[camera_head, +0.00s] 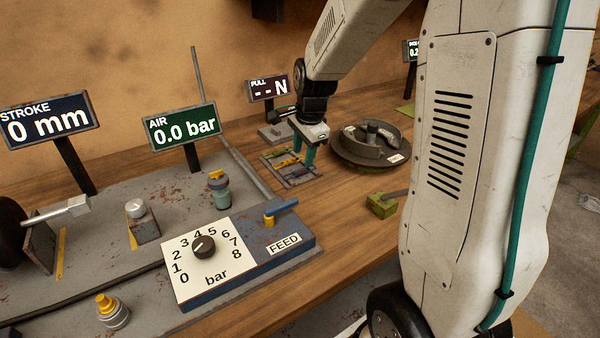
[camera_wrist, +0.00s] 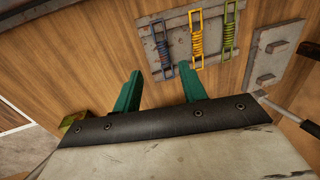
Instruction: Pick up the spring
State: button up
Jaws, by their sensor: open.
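Several springs lie side by side on a grey metal rack (camera_wrist: 179,22) in the wrist view: a blue spring (camera_wrist: 162,48), a yellow-orange spring (camera_wrist: 197,40) and a green spring (camera_wrist: 229,30). The rack also shows on the wooden bench in the head view (camera_head: 291,181), where the springs are small and partly hidden by my arm. My gripper (camera_wrist: 160,72) is open, its two teal fingers apart with nothing between them. The fingertips are near the lower end of the blue spring. In the head view my gripper (camera_head: 303,150) is over the rack.
A dark round drum (camera_head: 344,155) stands right of the rack. A green block with a handle (camera_head: 381,207) lies nearer on the bench. A pull readout (camera_head: 268,88) stands behind. The dial panel (camera_head: 205,265) with a FEED lever is at the front left.

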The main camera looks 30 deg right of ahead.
aim_at(300, 170)
jog(key=f, duration=0.2)
jog(key=w+f, duration=0.1)
jog(key=f, duration=0.1)
jog(key=w+f, duration=0.1)
jog(key=f, duration=0.1)
jog(key=shift+d+f, duration=0.1)
jog(key=shift+d, duration=0.05)
jog(key=shift+s, duration=0.1)
grip_shut()
